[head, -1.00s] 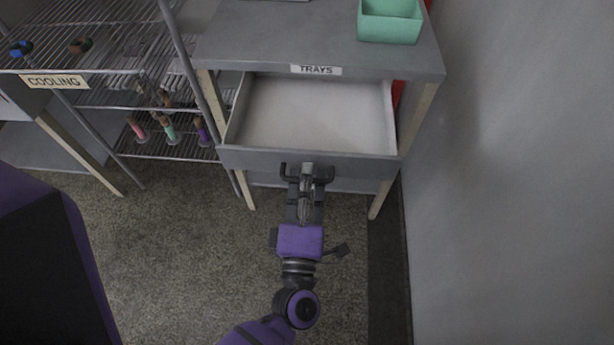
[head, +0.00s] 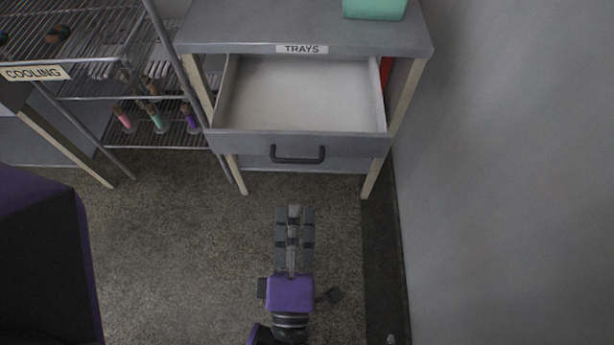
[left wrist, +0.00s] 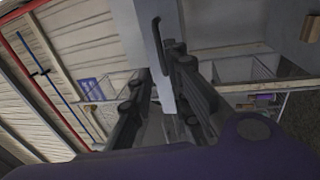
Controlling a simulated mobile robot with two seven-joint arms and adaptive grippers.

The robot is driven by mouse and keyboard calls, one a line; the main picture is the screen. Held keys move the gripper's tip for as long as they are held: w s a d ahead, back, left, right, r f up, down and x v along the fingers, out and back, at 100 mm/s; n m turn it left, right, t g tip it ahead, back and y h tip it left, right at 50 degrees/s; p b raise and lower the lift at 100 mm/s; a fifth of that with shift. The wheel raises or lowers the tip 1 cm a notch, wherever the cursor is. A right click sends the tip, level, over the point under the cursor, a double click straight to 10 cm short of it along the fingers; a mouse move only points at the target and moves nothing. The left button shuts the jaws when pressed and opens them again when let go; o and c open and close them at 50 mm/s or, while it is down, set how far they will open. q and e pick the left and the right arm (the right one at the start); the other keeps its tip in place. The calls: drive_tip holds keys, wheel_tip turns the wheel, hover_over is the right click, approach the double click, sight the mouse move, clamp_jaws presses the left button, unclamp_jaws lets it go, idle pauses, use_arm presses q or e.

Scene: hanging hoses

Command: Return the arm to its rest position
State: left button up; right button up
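My left gripper (head: 294,212) is open and empty over the floor, in front of the tray table and short of its drawer. Its two fingers also show spread apart in the left wrist view (left wrist: 163,85). The grey drawer (head: 300,143) under the TRAYS label (head: 302,49) is pulled out, and its pale inside is empty. Its dark bar handle (head: 298,159) is free, with a gap between it and my fingertips. The handle also shows in the left wrist view (left wrist: 157,45). My right gripper is not in view.
A wire rack (head: 95,87) with a COOLING label (head: 35,73) and several coloured hose pieces stands at the left. A green bin (head: 375,8) sits on the tabletop (head: 300,22). A grey wall (head: 490,170) closes the right side. The floor (head: 170,250) around the gripper is clear.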

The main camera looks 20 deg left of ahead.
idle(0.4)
use_arm(q)
drive_tip(key=w+d+f+m+g+h, duration=0.2)
drive_tip(key=d+f+m+h, duration=0.4)
drive_tip(key=m, duration=0.4)
drive_tip(key=s+a+f+m+g+h, duration=0.25)
drive_tip(key=s+f+m+g, duration=0.2)
drive_tip(key=f+m, duration=0.25)
drive_tip(key=s+a+f+m+g+y, duration=0.2)
drive_tip(key=s+a+f+m+g, duration=0.15)
drive_tip(key=s+a, duration=0.4)
drive_tip(key=s+a+f+m+g+y, duration=0.1)
drive_tip(key=s+a+f+m+g, duration=0.1)
drive_tip(key=s+a+f, duration=0.4)
drive_tip(key=w+r+p, duration=0.2)
drive_tip(key=r+p, duration=0.5)
drive_tip(key=r, duration=0.1)
drive_tip(key=w+r+t+p, duration=0.1)
drive_tip(key=r+p, duration=0.7)
drive_tip(key=shift+w+r+n, duration=0.3)
drive_tip(key=shift+w+n, duration=0.05)
drive_tip(key=shift+n, duration=0.1)
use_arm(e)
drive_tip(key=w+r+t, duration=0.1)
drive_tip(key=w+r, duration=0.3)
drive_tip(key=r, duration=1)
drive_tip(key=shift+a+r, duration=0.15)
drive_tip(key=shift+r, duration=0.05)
